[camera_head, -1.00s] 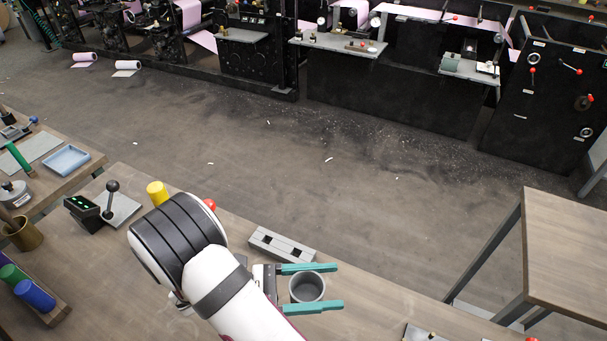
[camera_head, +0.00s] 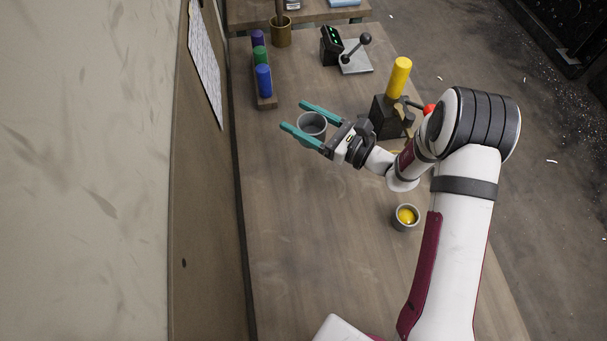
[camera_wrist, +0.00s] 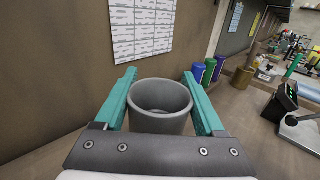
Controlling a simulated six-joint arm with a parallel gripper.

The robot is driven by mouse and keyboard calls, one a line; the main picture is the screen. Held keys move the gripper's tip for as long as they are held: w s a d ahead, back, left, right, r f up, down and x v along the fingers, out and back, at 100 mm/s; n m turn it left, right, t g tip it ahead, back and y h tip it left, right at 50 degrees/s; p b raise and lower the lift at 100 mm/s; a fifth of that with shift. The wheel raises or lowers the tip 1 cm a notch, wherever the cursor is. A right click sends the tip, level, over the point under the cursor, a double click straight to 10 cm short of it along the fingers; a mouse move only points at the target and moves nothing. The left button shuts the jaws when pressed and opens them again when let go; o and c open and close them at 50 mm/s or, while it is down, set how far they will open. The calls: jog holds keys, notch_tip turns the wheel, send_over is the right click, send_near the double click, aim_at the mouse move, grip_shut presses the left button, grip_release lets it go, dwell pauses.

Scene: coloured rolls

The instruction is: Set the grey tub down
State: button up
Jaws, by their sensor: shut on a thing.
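My gripper (camera_head: 293,115) has two teal fingers, shut on the grey tub (camera_head: 313,124) with one finger on each side. The tub is round, open at the top and looks upright and empty. In the wrist view the tub (camera_wrist: 160,118) sits between the fingers, and its lower part is hidden by my gripper (camera_wrist: 159,73). It is over the wooden bench (camera_head: 300,220), near the wall side. I cannot tell whether its base touches the bench.
A dark block (camera_head: 386,117) with a yellow roll (camera_head: 400,77) stands right of my gripper. A small grey cup (camera_head: 405,226) holds something yellow. The near-left bench is clear.

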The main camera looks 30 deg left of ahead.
jog(key=w+d+f+m+t+h, duration=0.2)
jog(key=w+d+m+t, duration=0.15)
jog(key=w+t, duration=0.3)
jog(key=w+d+f+m+t+h, duration=0.2)
jog(key=w+m+t+h, duration=0.1)
jog(key=w+m+t, duration=0.4)
jog(key=shift+n+g, duration=0.35)
jog(key=shift+n, duration=0.4)
jog(key=f, duration=0.2)
jog(key=w+f, duration=0.1)
jog(key=f, duration=0.2)
jog(key=shift+w+d+f, duration=0.35)
jog(key=shift+f, duration=0.55)
jog(key=shift+f, duration=0.6)
jog(key=o, duration=1.4)
